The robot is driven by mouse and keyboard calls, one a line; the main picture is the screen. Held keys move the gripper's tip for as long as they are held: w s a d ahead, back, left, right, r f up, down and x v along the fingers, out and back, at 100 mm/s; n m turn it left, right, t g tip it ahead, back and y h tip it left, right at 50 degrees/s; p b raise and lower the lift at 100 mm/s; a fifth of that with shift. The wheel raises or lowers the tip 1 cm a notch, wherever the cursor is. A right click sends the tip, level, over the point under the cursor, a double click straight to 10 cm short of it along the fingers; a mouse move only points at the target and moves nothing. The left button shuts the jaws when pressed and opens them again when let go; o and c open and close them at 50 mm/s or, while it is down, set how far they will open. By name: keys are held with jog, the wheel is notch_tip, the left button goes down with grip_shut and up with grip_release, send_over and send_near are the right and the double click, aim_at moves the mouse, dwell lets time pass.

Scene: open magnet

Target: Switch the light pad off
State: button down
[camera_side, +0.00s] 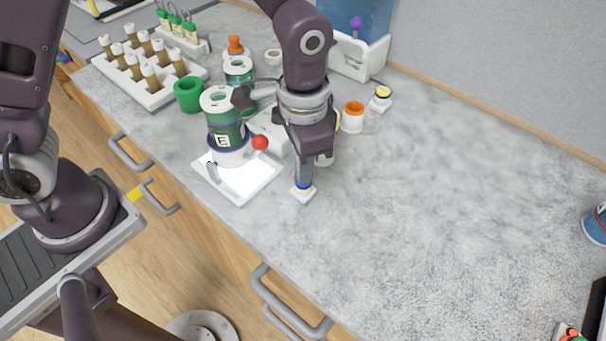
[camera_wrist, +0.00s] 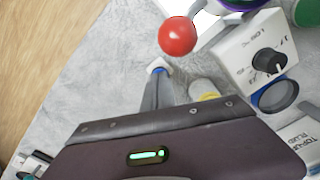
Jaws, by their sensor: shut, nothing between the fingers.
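The light pad (camera_side: 246,187) is a bright white square on the counter, with a green-and-white jar marked E (camera_side: 225,125) standing over it. A small white block (camera_side: 304,195), possibly the pad's switch, lies on the counter just right of the pad. My gripper (camera_side: 303,184) points down with its fingers shut and empty, their tips at the top of this block, seemingly touching it. The fingertips hide most of the block's top. A corner of the pad (camera_wrist: 174,7) shows at the top.
A red ball (camera_side: 260,142) sits at the pad's right edge, close to my gripper. A white device with a black knob (camera_wrist: 265,60) stands behind. A tube rack (camera_side: 150,92), green cup (camera_side: 189,95) and orange-topped jar (camera_side: 353,116) are farther back.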

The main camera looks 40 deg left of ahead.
notch_tip(320, 180, up, 7)
jog(key=shift+f, duration=0.1)
dwell(0.5)
jog(key=s+a+r+n+t, duration=0.3)
jog(key=s+a+r, duration=0.2)
jog(key=a+r, duration=0.45)
jog(key=s+a+r+n+t, duration=0.1)
jog(key=s+a+n+t, duration=0.1)
jog(key=s+a, duration=0.4)
jog(key=s+n, duration=0.1)
jog(key=s, duration=0.4)
jog(key=shift+r+t, duration=0.3)
jog(key=shift+r, duration=0.1)
